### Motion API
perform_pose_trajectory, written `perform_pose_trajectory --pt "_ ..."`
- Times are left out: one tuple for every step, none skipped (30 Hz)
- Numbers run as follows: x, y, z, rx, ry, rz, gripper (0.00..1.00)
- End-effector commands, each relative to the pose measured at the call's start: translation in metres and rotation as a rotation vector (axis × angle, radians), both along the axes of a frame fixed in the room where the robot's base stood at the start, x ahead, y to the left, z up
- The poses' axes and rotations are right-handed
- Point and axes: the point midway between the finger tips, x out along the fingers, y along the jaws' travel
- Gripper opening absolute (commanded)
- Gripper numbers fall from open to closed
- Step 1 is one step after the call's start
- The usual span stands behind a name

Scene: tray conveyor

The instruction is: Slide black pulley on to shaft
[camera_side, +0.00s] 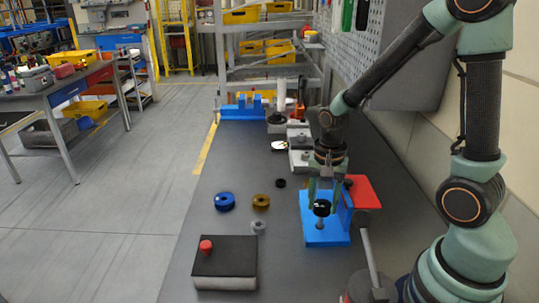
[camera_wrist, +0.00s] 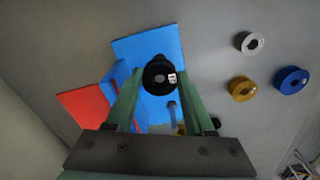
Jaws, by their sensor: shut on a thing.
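The black pulley (camera_side: 321,208) is held between the green fingers of my gripper (camera_side: 324,204), which is shut on it. It also shows at the fingertips in the wrist view (camera_wrist: 156,78). In the side view a thin grey shaft (camera_side: 319,225) stands on the blue base plate (camera_side: 336,239), just under the pulley. In the wrist view the shaft (camera_wrist: 173,112) shows beside the pulley's lower edge, apart from its hole. The pulley is above the plate and not around the shaft. The exact height gap is hard to tell.
A blue pulley (camera_side: 225,201), a gold pulley (camera_side: 261,202), a grey ring (camera_side: 258,227) and a small black ring (camera_side: 280,183) lie left of the plate. A dark box with a red knob (camera_side: 206,246) is in front. A red plate (camera_side: 368,191) adjoins the blue upright. Table space far left is clear.

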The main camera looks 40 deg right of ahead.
Motion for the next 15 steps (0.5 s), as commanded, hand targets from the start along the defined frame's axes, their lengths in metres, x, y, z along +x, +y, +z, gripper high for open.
perform_pose_trajectory --pt "0.0000 0.0000 0.0001 0.000 0.000 0.000 0.00" --pt "0.0001 0.0000 0.0001 0.000 0.000 0.000 0.61" --pt "0.0001 0.0000 0.0001 0.000 0.000 0.000 0.76" --pt "0.0001 0.0000 0.0002 0.000 0.000 0.000 0.88" --pt "0.0001 0.0000 0.0002 0.000 0.000 0.000 0.88" --pt "0.0001 0.0000 0.0002 0.000 0.000 0.000 0.88" --pt "0.0001 0.0000 0.0002 0.000 0.000 0.000 0.88" --pt "0.0001 0.0000 0.0002 0.000 0.000 0.000 0.88" --pt "0.0001 0.0000 0.0002 0.000 0.000 0.000 0.88" --pt "0.0001 0.0000 0.0002 0.000 0.000 0.000 0.88" --pt "0.0001 0.0000 0.0002 0.000 0.000 0.000 0.88" --pt "0.0000 0.0000 0.0002 0.000 0.000 0.000 0.88" --pt "0.0000 0.0000 0.0004 0.000 0.000 0.000 0.88" --pt "0.0001 0.0000 0.0009 0.000 0.000 0.000 0.88" --pt "0.0004 -0.0001 0.0022 0.000 -0.001 0.000 0.88"
